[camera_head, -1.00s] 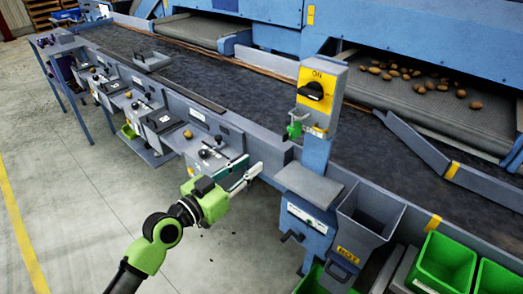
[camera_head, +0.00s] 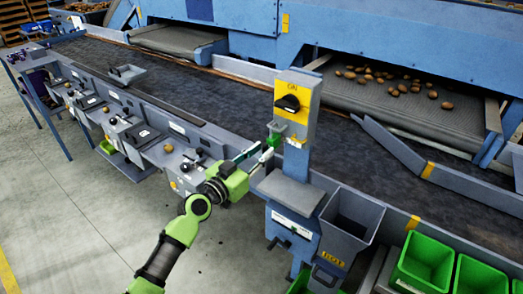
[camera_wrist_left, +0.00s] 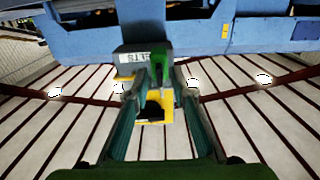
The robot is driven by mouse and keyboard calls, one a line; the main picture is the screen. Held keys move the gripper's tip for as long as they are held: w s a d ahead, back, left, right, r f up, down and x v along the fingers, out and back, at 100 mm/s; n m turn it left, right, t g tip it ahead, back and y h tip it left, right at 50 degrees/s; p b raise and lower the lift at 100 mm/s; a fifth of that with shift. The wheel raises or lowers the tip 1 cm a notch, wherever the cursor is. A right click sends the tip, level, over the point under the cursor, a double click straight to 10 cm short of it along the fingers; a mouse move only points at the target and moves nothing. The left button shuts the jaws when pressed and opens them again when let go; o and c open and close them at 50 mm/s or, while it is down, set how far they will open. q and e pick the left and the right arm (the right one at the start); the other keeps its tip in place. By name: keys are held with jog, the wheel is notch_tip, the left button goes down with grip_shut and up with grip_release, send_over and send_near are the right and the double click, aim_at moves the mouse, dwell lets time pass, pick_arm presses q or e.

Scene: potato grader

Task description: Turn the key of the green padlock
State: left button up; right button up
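The green padlock (camera_head: 274,139) hangs at the left side of the yellow switch box (camera_head: 300,118), below the black rotary switch (camera_head: 288,103). My left gripper (camera_head: 263,154) is just below and left of the padlock, its fingers pointing toward it. In the left wrist view the fingers (camera_wrist_left: 165,82) are apart, and a green part of the padlock (camera_wrist_left: 162,62) shows between and beyond their tips. I cannot tell whether they touch it. The key is too small or hidden to make out. My right gripper is not in view.
The switch box stands on a blue post (camera_head: 297,160) above a grey shelf (camera_head: 290,191). A grey chute (camera_head: 350,222) and green crates (camera_head: 424,262) are to the right. A dark conveyor belt (camera_head: 215,103) runs behind. The floor at left is clear.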

pick_arm(q)
jog(key=shift+w+d, duration=0.2)
jog(key=shift+w, duration=0.05)
jog(key=shift+c, duration=0.4)
grip_shut()
jog(key=shift+n, duration=0.4)
jog(key=n, duration=1.7)
jog(key=shift+w+a+f, duration=0.1)
jog(key=shift+a, duration=0.05)
